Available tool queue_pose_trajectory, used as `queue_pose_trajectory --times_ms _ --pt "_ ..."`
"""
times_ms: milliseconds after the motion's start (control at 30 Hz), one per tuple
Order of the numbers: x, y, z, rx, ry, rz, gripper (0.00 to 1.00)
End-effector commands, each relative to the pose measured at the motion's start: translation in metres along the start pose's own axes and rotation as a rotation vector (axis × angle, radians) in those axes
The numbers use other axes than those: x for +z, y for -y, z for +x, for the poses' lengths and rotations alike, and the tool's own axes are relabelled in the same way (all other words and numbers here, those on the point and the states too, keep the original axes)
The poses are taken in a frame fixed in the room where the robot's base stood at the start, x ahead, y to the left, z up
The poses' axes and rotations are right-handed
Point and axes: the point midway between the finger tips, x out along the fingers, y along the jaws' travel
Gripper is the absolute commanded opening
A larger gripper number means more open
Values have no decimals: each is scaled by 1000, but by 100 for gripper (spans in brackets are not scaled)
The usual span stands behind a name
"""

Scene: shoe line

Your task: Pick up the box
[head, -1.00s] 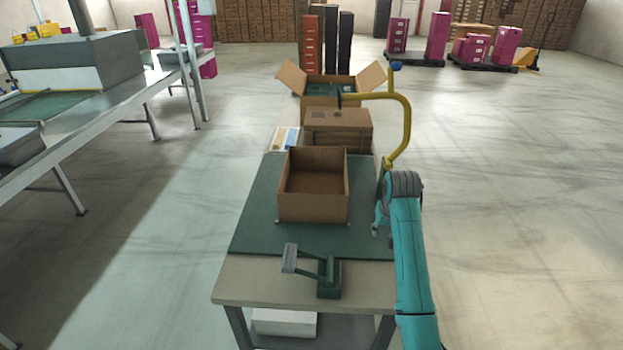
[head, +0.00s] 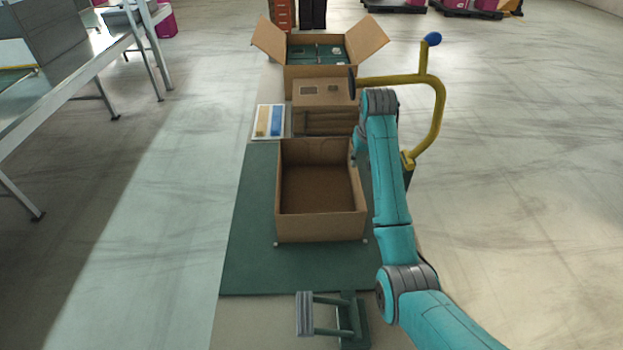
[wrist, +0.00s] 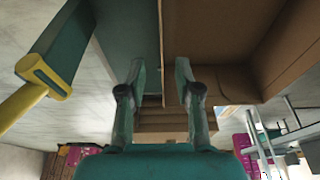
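The open, empty cardboard box (head: 320,229) stands upright on the green mat (head: 250,230) on the bench. My gripper (head: 356,156) is at the box's right wall near its far corner; my arm partly hides it in the head view. In the wrist view my gripper (wrist: 161,72) is open, with its two fingers apart and the box (wrist: 212,30) on the right side of the picture. The edge of the box wall lies between the fingers. I cannot tell whether a finger touches it.
Behind the box are a stack of flat cartons (head: 325,122), a white tray (head: 269,121) and a flapped box with green contents (head: 320,72). A yellow bent post (head: 438,115) stands right of the bench. A green stand (head: 350,318) sits at the front.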

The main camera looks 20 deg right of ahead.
Motion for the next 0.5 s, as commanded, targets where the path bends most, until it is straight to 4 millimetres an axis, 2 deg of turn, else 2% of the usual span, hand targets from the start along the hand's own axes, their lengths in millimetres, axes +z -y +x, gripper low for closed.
queue_pose_trajectory --times_ms 333,500 --pt "0 0 44 0 3 0 33" --pt "0 0 55 0 1 0 33"
